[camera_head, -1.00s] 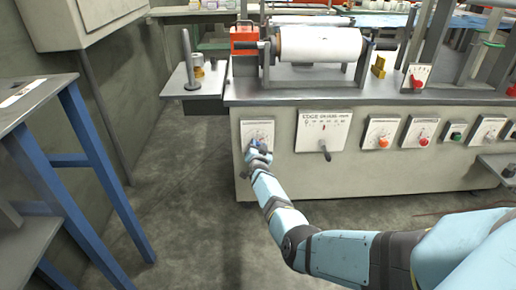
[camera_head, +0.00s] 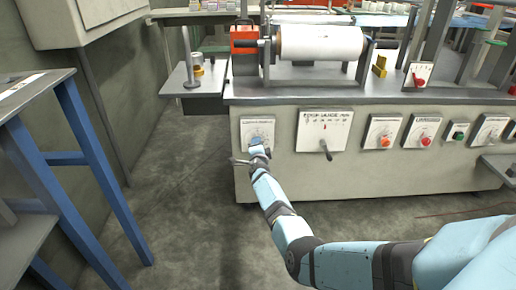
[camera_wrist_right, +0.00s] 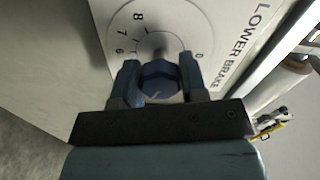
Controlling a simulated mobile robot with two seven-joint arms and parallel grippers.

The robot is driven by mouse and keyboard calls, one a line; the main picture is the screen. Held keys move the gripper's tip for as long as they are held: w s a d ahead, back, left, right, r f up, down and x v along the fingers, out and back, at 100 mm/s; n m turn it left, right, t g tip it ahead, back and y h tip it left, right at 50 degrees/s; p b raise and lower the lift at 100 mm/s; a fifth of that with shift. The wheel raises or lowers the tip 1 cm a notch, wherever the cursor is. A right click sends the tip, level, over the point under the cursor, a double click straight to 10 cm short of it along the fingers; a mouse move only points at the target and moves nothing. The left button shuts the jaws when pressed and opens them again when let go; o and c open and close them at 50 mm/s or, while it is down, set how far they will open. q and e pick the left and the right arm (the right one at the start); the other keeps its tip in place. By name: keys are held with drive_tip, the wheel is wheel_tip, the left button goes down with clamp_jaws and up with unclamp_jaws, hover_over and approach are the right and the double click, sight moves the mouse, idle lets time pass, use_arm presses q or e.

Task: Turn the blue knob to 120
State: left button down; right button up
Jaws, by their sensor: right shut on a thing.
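The blue knob (camera_wrist_right: 161,82) is on a white dial plate (camera_wrist_right: 200,20) marked "LOWER BRAKE" in the right wrist view, with a few scale digits such as 8 and 0 showing. My right gripper (camera_wrist_right: 160,75) has its two fingers on either side of the knob, shut on it. In the head view the same plate (camera_head: 258,127) is at the left end of the machine's front, and my right gripper (camera_head: 258,149) covers its lower part. The knob is mostly hidden there. I cannot read a setting of 120. My left gripper is not in view.
To the right on the grey machine front (camera_head: 280,170) are a lever plate (camera_head: 339,131), an orange knob (camera_head: 386,141) and a red knob (camera_head: 426,141). A blue-legged table (camera_head: 85,130) stands at the left. The floor between is clear.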

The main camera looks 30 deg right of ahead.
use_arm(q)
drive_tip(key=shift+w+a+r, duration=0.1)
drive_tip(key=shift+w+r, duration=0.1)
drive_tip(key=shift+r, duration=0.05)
use_arm(e)
drive_tip(key=shift+m, duration=0.6)
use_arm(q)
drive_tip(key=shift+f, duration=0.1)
use_arm(e)
drive_tip(key=shift+r, duration=0.1)
drive_tip(key=o, duration=0.9)
